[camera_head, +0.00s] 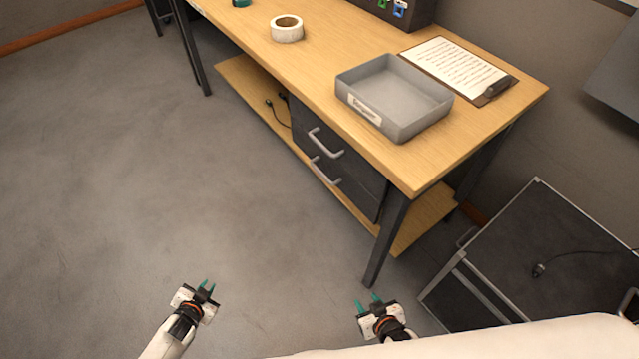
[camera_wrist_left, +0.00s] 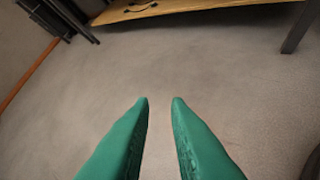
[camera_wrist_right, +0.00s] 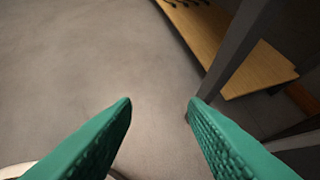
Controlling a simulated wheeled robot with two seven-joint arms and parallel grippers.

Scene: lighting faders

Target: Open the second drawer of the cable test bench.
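The cable test bench (camera_head: 300,68) has a wooden top, dark metal legs and a lower wooden shelf. A dark drawer unit (camera_head: 363,188) hangs under its top, with an upper drawer handle (camera_head: 326,143) and a lower drawer handle (camera_head: 325,172), both silver bars. Both drawers look shut. My left gripper (camera_head: 207,286) is open and empty over the floor, well away from the bench. My right gripper (camera_head: 368,301) is open and empty, below the near bench leg in the head view. The green fingers of my left gripper (camera_wrist_left: 159,100) and right gripper (camera_wrist_right: 160,103) are apart in the wrist views.
A grey tray (camera_head: 405,128) sits on the bench top, with a clipboard (camera_head: 455,65) behind it and a tape roll (camera_head: 287,29) further left. A dark cart (camera_head: 550,262) with a cable stands at the right. The floor left of the bench is clear.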

